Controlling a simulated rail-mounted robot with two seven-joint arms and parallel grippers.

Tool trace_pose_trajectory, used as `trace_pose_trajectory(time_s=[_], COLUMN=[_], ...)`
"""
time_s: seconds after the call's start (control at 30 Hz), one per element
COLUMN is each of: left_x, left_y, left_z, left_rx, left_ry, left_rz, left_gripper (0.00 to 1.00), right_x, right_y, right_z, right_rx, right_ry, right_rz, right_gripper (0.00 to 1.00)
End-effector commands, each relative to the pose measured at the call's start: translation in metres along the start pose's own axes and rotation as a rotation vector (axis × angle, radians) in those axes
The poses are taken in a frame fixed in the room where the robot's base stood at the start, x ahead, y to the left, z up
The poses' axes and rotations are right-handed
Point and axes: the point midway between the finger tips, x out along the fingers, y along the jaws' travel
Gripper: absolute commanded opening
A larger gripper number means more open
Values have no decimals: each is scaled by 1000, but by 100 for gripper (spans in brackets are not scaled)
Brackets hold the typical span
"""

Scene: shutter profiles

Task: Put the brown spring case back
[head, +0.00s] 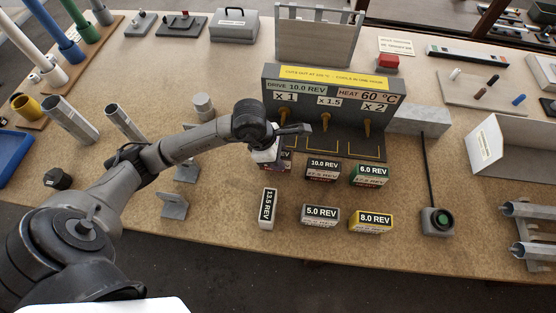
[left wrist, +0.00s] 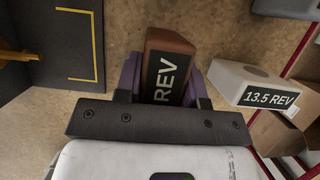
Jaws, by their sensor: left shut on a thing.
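The brown spring case (left wrist: 172,58) is between the fingers of my left gripper (left wrist: 163,85) in the left wrist view. The gripper is shut on it. Its dark label shows "REV"; the number is hidden. In the head view my left gripper (head: 272,155) is in front of the grey station (head: 330,95), at the left end of the back row of cases. The case is mostly hidden there behind the hand, and I cannot tell whether it touches the table. My right gripper is not in view.
Beside it stand the 10.0 REV case (head: 323,169) and the green 6.0 REV case (head: 369,175). In front are the 13.5 REV (head: 268,208), 5.0 REV (head: 320,216) and yellow 8.0 REV (head: 371,221) cases. A green button box (head: 437,221) stands at the right.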

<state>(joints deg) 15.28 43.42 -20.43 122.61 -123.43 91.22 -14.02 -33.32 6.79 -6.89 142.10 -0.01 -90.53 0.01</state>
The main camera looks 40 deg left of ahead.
Motion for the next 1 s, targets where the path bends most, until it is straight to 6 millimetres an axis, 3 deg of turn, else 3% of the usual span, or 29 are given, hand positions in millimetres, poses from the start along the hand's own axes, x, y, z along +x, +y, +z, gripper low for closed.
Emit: trace_pose_trajectory(time_s=[0.17, 0.57, 0.6, 0.83, 1.0], left_x=[20, 25, 25, 24, 24], left_y=[0, 0, 0, 0, 0], left_z=[-8, -10, -10, -10, -10], left_rx=[-2, 1, 1, 0, 0], left_ry=[-2, -1, 0, 0, 0], left_rz=[-1, 1, 0, 0, 0], left_gripper=[1, 1, 38, 60, 62], right_x=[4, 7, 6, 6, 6], right_y=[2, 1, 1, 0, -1], right_z=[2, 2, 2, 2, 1], right_rx=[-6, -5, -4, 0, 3], right_ry=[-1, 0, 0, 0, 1], right_rz=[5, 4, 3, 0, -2], right_gripper=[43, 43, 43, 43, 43])
